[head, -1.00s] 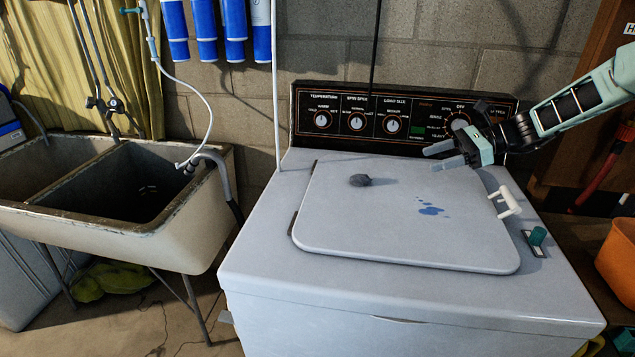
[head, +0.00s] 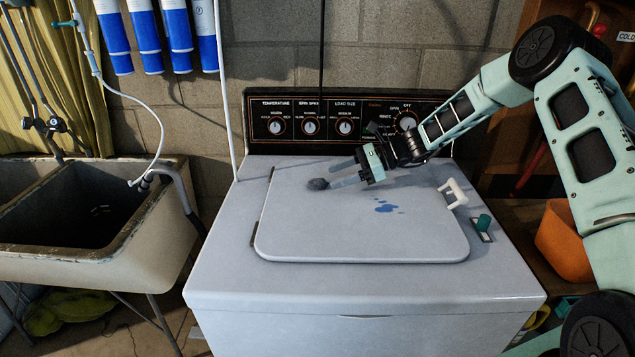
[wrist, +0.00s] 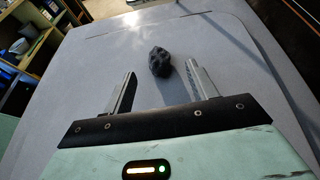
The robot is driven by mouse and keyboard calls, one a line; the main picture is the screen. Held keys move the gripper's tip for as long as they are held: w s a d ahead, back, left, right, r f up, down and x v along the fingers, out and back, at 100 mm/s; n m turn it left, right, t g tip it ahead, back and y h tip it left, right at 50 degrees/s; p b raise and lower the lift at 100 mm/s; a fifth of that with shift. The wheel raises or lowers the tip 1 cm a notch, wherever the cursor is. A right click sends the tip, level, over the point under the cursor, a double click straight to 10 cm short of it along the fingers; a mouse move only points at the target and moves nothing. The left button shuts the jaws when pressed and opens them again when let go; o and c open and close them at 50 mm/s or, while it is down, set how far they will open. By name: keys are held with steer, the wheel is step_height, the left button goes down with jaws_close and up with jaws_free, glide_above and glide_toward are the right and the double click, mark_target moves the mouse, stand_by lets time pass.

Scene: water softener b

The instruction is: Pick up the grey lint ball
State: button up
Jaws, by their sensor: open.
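The grey lint ball (head: 318,184) is a small dark lump on the white washer lid (head: 300,225), toward its back left. In the wrist view the lint ball (wrist: 160,62) lies ahead of my gripper (wrist: 158,75), between the lines of its two fingers and around the level of their tips. My gripper (head: 342,173) is open, low over the lid, and reaches in from the right. No contact between the fingers and the lint ball is clear. Nothing is held.
The control panel (head: 340,122) rises behind the lid. A blue stain (head: 386,207) marks the lid. A sink (head: 95,215) stands left and an orange bin (head: 563,240) right.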

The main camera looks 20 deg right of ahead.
mark_target(324, 180)
steer(key=p+x, duration=0.1)
steer(key=x, duration=0.3)
steer(key=shift+a, duration=0.2)
steer(key=c, duration=1.2)
steer(key=shift+c, duration=0.2)
